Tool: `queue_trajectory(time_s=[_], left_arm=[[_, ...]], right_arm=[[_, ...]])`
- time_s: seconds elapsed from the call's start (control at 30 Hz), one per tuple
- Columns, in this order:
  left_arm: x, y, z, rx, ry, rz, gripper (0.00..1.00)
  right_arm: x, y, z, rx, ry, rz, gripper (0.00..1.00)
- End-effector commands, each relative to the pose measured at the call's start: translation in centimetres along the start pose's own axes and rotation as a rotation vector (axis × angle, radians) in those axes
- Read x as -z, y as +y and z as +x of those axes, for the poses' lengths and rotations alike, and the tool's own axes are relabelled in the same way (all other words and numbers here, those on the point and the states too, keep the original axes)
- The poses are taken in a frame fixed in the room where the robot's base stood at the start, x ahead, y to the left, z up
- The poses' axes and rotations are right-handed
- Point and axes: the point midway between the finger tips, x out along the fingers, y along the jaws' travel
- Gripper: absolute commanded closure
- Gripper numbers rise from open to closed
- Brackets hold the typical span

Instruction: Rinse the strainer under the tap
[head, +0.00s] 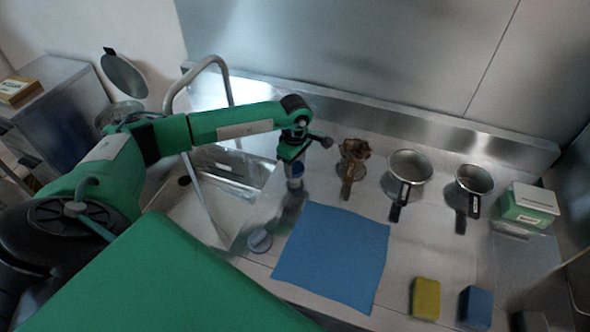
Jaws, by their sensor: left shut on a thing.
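The tap (212,62) is a curved metal spout at the back left, over the steel sink (170,213). My left gripper (293,160) points down between the sink and the brown-stained vessel. It is shut on a small blue-topped thing (295,171) whose lower part is hard to make out. My arm hides part of the sink and tap. My right gripper is not in view.
A blue cloth (331,256) lies on the counter in front of the vessels. A round disc (259,241) sits at its left. A yellow sponge (425,298), a blue sponge (476,306) and a green-and-white box (529,206) are at the right. The steel wall closes the back.

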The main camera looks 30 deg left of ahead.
Motion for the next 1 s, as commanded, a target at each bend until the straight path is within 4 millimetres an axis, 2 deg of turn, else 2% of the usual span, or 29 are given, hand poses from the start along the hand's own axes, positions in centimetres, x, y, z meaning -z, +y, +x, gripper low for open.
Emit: queue_trajectory(time_s=[0.03,0.1,0.4,1.0], left_arm=[[0.1,0.1,0.4,-0.003,0.000,-0.039,0.73],[0.0,0.1,0.4,-0.002,0.000,-0.093,0.73],[0.1,0.1,0.2,-0.002,0.001,-0.278,0.73],[0.1,0.1,-0.1,-0.002,0.001,-0.365,0.73]], right_arm=[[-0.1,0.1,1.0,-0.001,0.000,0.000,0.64],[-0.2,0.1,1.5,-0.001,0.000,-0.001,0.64],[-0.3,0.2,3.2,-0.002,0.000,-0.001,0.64],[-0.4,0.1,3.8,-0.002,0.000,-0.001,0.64]])
